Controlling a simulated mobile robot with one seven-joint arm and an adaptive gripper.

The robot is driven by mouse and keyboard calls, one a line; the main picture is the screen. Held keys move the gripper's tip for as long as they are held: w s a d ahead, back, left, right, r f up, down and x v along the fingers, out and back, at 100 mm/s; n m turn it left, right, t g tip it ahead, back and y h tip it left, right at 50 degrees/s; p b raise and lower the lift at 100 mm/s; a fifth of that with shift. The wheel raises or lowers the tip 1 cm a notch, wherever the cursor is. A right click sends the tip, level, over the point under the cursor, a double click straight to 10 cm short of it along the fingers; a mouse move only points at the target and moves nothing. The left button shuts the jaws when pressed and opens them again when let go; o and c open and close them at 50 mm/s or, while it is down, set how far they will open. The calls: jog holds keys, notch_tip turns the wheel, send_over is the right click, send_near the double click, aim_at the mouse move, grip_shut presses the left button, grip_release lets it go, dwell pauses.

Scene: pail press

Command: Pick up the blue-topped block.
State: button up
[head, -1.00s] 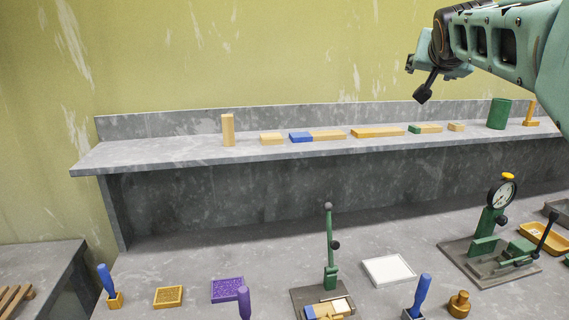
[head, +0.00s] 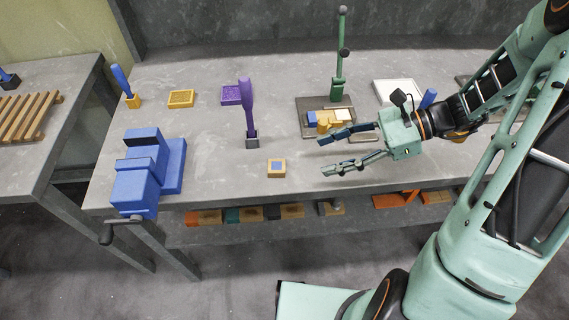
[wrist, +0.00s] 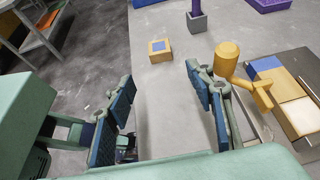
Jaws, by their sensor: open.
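The blue-topped block (head: 277,168) is a small tan block with a blue square on its top. It sits on the grey bench near the front edge, to the right of the blue vise. In the wrist view the block (wrist: 160,50) lies beyond my fingertips, a little left of the middle between them. My gripper (head: 324,156) is open and empty, its fingers pointing left, to the right of the block and apart from it. In the wrist view my gripper (wrist: 158,75) shows two dark blue finger pads set wide apart.
A purple-handled tool (head: 247,110) stands upright behind the block. A blue vise (head: 150,170) is at the left front. A green lever press (head: 340,80) with blocks on its base stands behind my gripper. A yellow knobbed piece (wrist: 228,58) is close to my right finger in the wrist view.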

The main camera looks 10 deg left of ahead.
aim_at(279, 166)
jog(key=shift+a+m+y, duration=0.3)
jog(key=shift+a+y, duration=0.1)
jog(key=shift+a, duration=0.05)
jog(key=shift+s+a, duration=0.1)
jog(key=shift+a, duration=0.3)
jog(key=x, duration=1)
jog(key=shift+f+b, duration=0.1)
jog(key=shift+b, duration=0.25)
jog(key=shift+c, duration=0.3)
jog(key=c, duration=0.9)
